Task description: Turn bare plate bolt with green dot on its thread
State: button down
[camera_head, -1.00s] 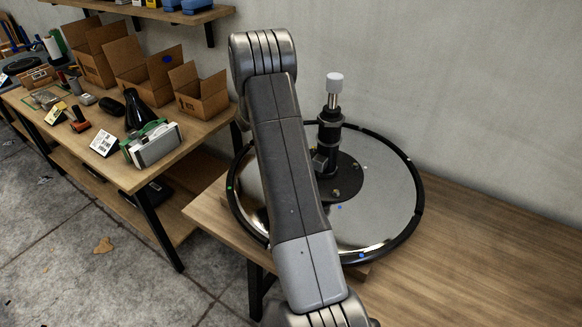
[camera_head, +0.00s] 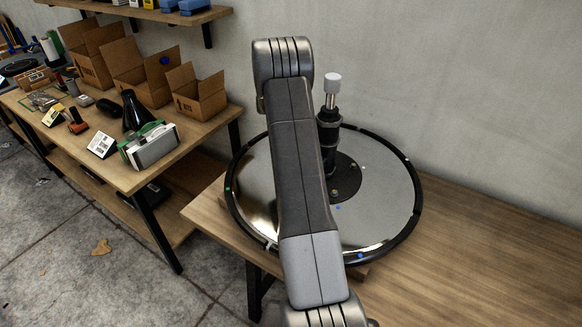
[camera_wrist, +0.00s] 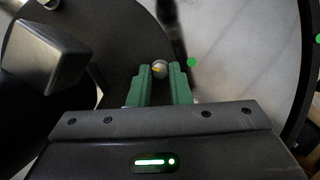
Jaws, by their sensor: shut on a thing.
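The bolt (camera_wrist: 159,69) shows a pale round head with a yellow-orange mark, at the edge of the black plate (camera_wrist: 115,40) in the wrist view. The green dot (camera_wrist: 191,62) is on the shiny disc just right of it. My gripper (camera_wrist: 160,72) has its two green fingers shut on the bolt, one on each side. The bolt's thread is hidden. In the head view, the black plate (camera_head: 347,185) lies at the middle of the shiny round base (camera_head: 385,190). My arm hides the gripper and this bolt there.
A black column with a white cap (camera_head: 333,83) rises from the plate. A dark block (camera_wrist: 45,55) is close to the gripper on the left. Another bolt (camera_wrist: 50,4) is at the top left. The wooden table (camera_head: 470,260) is clear at right. A side bench (camera_head: 160,187) holds boxes and tools.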

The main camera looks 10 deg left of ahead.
jog(key=m+y, duration=0.1)
jog(key=m, duration=0.3)
jog(key=shift+d+m+y, duration=0.2)
jog(key=shift+m+y, duration=0.1)
jog(key=shift+y, duration=0.1)
dwell(0.4)
jog(key=c, duration=1.3)
grip_release()
jog(key=shift+c, duration=0.2)
jog(key=b+v, duration=0.1)
jog(key=v, duration=1.2)
jog(key=shift+w+r, duration=0.2)
jog(key=shift+r, duration=0.2)
jog(key=shift+d, duration=0.1)
